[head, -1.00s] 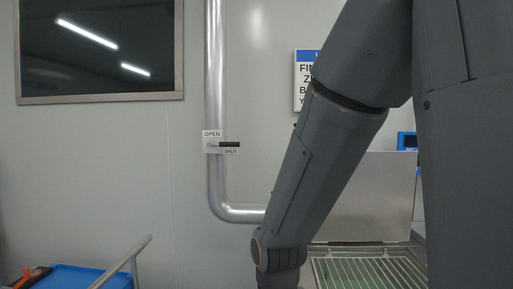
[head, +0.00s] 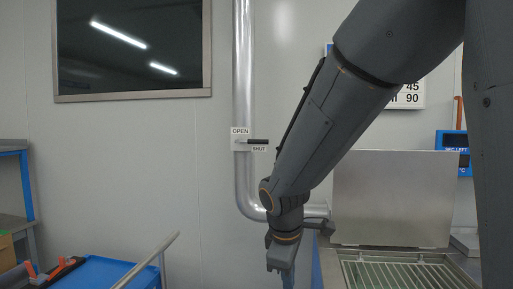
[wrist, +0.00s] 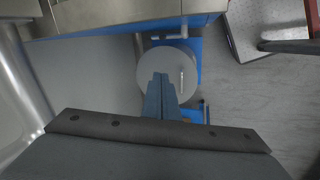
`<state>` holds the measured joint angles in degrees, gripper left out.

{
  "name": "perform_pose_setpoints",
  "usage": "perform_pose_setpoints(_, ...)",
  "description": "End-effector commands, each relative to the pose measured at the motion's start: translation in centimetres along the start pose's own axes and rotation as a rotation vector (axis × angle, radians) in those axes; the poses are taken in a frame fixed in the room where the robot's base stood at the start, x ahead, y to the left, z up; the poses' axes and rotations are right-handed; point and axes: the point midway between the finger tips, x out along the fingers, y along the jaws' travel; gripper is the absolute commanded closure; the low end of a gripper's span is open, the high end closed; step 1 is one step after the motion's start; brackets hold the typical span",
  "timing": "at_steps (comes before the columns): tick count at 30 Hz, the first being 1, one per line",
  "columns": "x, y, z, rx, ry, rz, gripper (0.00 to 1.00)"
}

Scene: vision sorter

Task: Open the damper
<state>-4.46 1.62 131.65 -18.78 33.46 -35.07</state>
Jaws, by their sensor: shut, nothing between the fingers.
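The damper's black lever (head: 257,141) sits on the vertical metal pipe (head: 244,90) on the wall in the head view. It lies level, pointing right from the pipe. An OPEN label (head: 240,130) is above it at left and a SHUT label (head: 259,149) just below it at right. My gripper (head: 288,280) is low at the bottom of the head view, below and right of the lever and apart from it. In the wrist view my gripper (wrist: 160,82) points down with its fingers together and nothing between them. The lever is not visible in the wrist view.
A blue cart (head: 105,270) with a grey rail stands at lower left. A steel station with a grate (head: 400,275) and upright panel (head: 390,200) is at right. The wall around the lever is clear. The wrist view shows a round pale object (wrist: 182,62) beneath my gripper.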

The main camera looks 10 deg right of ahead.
Motion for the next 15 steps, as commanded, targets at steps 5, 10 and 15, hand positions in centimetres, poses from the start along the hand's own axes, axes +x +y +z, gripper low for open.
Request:
perform_pose_setpoints(5,-5.1,8.4,-5.7,-0.563,-0.015,0.217,1.00)
perform_pose_setpoints(10,-11.6,15.4,-10.8,-1.060,-0.127,0.425,1.00)
perform_pose_setpoints(15,-17.9,20.4,-14.7,-1.434,-0.300,0.583,1.00)
